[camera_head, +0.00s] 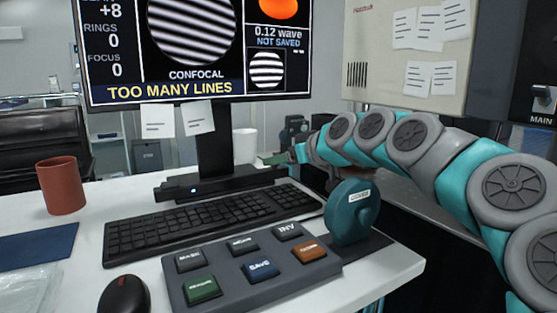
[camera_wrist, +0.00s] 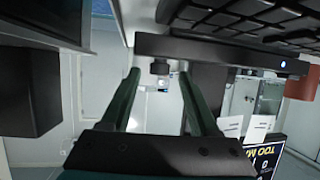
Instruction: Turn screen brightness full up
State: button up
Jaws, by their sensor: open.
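The monitor (camera_head: 215,45) shows striped fringe discs and "TOO MANY LINES"; the picture on it is bright and legible. A dark bar (camera_head: 220,184) with a small blue light lies below it, in front of the stand. In the wrist view, which is upside down, the same bar (camera_wrist: 215,48) runs across the top. A small dark knob (camera_wrist: 160,68) stands at one end of it. My gripper (camera_wrist: 160,72) is open, its two fingers on either side of the knob in the picture; I cannot tell whether they touch it.
A keyboard (camera_head: 200,225), a button box (camera_head: 250,265), a teal wheel (camera_head: 354,211), a mouse (camera_head: 124,296) and a brown mug (camera_head: 62,186) stand on the white table (camera_head: 385,280). A white cup (camera_head: 245,146) is behind the bar.

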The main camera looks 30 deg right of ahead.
jog(key=shift+w+a+f, duration=0.1)
jog(key=shift+w+f, duration=0.15)
jog(key=shift+w, duration=0.35)
grip_shut()
